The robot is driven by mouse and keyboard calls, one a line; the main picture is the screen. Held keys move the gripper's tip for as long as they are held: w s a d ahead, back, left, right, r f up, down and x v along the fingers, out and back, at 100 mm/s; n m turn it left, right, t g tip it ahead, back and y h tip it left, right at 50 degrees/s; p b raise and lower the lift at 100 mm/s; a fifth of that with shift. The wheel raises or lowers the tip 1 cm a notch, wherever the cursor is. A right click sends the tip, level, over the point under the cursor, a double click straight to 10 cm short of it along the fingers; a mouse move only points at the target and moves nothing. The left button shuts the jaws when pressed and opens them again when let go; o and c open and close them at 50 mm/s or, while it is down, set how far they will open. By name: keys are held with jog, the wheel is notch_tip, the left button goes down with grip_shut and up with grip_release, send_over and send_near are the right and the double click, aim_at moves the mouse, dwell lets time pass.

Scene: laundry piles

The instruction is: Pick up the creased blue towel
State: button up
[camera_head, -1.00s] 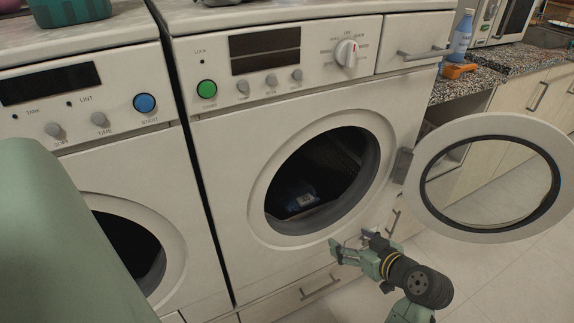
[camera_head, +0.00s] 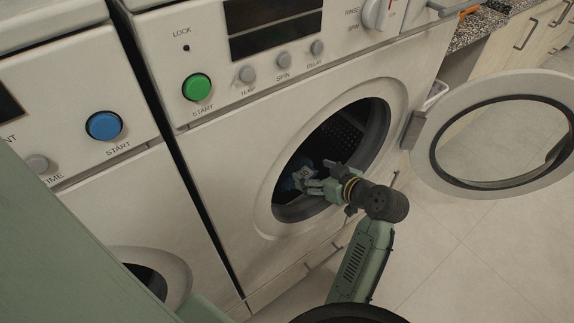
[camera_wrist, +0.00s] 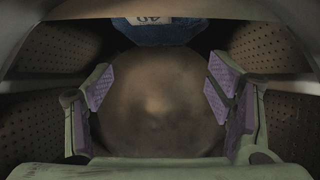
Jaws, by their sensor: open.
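A blue cloth with a pale patch marked "40" lies inside the drum of the open washing machine. In the wrist view the cloth (camera_wrist: 160,32) is at the top centre, ahead of my fingers and apart from them. In the head view it shows as a small blue and pale patch (camera_head: 296,178) inside the door opening, partly hidden by my gripper. My gripper (camera_head: 312,184) is at the opening, its fingers reaching in. In the wrist view my gripper (camera_wrist: 160,92) is open, with purple pads wide apart and nothing between them.
The washing machine's round door (camera_head: 503,193) stands open to the right. Perforated drum walls (camera_wrist: 50,62) lie on both sides. A second machine with a blue start button (camera_head: 104,126) stands at the left.

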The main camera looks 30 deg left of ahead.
aim_at(294, 165)
jog(key=p+x, duration=0.1)
jog(key=x, duration=0.8)
jog(key=shift+a+f+p, duration=0.15)
jog(key=shift+f+p, duration=0.15)
jog(key=shift+p, duration=0.05)
jog(key=c, duration=1.3)
